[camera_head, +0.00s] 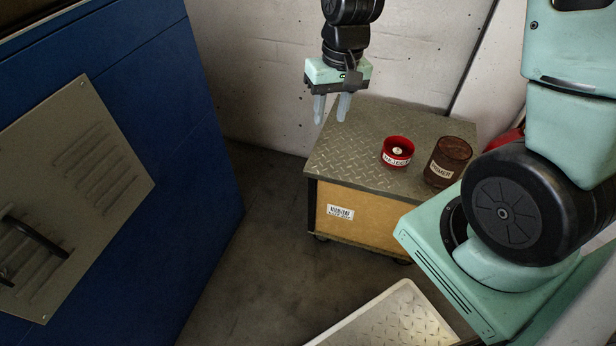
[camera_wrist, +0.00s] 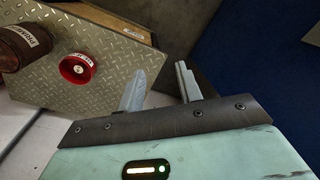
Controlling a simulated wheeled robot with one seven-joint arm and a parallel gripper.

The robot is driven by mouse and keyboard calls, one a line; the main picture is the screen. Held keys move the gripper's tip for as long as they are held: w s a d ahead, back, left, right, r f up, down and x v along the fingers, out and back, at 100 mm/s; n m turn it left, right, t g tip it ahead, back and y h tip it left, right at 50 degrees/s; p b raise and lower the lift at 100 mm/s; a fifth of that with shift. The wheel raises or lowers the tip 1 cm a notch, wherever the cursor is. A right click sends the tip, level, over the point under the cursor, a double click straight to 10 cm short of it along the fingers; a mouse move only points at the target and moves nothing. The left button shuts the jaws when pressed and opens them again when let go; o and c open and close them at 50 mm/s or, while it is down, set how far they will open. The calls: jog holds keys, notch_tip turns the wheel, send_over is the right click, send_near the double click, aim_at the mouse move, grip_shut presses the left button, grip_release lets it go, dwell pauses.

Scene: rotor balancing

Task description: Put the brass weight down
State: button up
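My gripper (camera_head: 331,119) hangs above the left back edge of a metal-topped cart, fingers pointing down. Its two grey fingers stand apart with nothing between them; the wrist view also shows my gripper (camera_wrist: 158,85) with an empty gap. I cannot make out a brass weight for certain. A red round dish (camera_head: 397,160) with a white label stands on the cart, to the right of my gripper. A small pale round thing (camera_head: 398,150) sits in it, too small to identify. The dish shows in the wrist view too (camera_wrist: 66,71).
A brown labelled cup (camera_head: 447,162) stands right of the dish on the cart's diamond-plate top (camera_head: 350,150). The top's left part is clear. A blue cabinet (camera_head: 195,200) stands at left. A pale-rimmed tray or platform (camera_head: 385,318) is at the bottom.

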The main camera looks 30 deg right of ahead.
jog(key=s+a+r+n, duration=0.3)
jog(key=s+a+n, duration=0.2)
jog(key=s+a, duration=0.3)
jog(key=s+a+r+n, duration=0.3)
jog(key=s+a+n, duration=0.2)
jog(key=s+a, duration=0.3)
jog(key=shift+s+a+r+h, duration=0.3)
jog(key=shift+s+r, duration=0.1)
jog(key=shift+s, duration=0.7)
notch_tip(320, 180, up, 22)
jog(key=p, duration=2.2)
